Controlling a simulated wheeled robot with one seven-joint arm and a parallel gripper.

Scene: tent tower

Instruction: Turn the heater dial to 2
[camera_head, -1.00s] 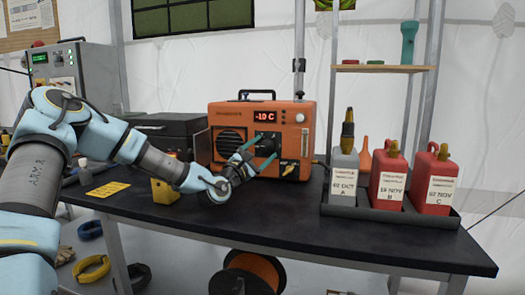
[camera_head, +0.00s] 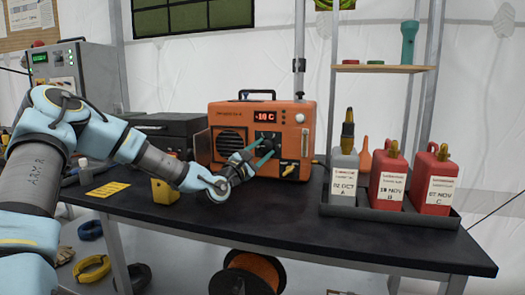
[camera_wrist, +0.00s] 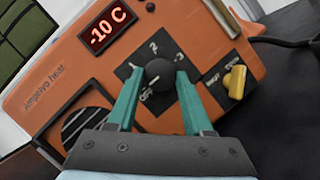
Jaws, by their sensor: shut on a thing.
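The orange heater (camera_head: 228,118) stands on the dark table, its red display (camera_wrist: 108,25) reading -10 C. Its black round dial (camera_wrist: 160,74) is on a dark square plate with OFF at the lower left and 1, 2 and 3 around the top. A pale mark on the dial seems to face the lower left, near OFF. My gripper (camera_wrist: 159,82) has its teal fingers on either side of the dial and is shut on it. In the head view my gripper (camera_head: 264,150) reaches the heater's front from the left, partly hiding the dial.
A yellow knob (camera_wrist: 235,82) sits right of the dial. A tray (camera_head: 385,217) with a grey bottle (camera_head: 344,168) and two red cans (camera_head: 389,180) stands at the right. A small yellow object (camera_head: 165,190) lies near my forearm. The table front (camera_head: 285,210) is clear.

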